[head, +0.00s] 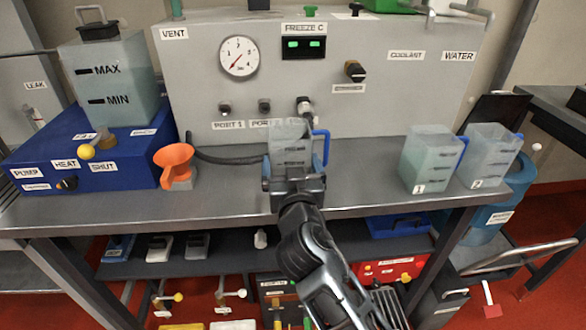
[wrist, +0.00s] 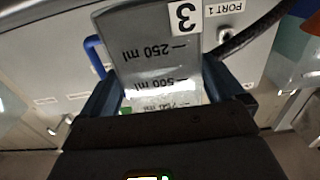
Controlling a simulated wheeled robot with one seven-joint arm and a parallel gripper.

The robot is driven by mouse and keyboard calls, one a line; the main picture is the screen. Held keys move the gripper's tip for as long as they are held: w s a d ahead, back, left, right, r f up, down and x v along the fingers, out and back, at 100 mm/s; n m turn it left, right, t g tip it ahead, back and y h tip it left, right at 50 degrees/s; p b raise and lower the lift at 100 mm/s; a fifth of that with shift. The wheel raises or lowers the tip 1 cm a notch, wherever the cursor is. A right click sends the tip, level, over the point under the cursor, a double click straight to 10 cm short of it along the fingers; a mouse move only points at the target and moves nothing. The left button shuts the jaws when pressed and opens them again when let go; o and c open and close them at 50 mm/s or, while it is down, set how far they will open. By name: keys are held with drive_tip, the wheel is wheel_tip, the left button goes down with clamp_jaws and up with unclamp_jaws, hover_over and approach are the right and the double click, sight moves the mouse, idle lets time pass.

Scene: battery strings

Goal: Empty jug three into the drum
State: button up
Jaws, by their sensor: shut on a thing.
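Jug three (head: 291,135) is a clear grey, open-topped jug with a blue handle on its right in the head view. It looks upright above the middle of the bench. In the wrist view the jug (wrist: 155,50) shows its label 3 and ml marks upside down, with a greenish patch by the 750 mark. My gripper (head: 293,182) is shut on the jug, with a finger at each side in the wrist view (wrist: 157,92). Its base is hidden, so I cannot tell whether it touches the bench. The blue drum (head: 507,192) stands at the right, partly hidden by the bench.
Jugs 1 (head: 424,165) and 2 (head: 485,160) stand on the bench (head: 370,195) at the right. The bench between my gripper and jug 1 is clear. A grey panel (head: 385,100) rises behind.

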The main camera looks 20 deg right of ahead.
sight(291, 151)
drive_tip(key=shift+r+p, duration=0.8)
drive_tip(key=shift+r, duration=0.95)
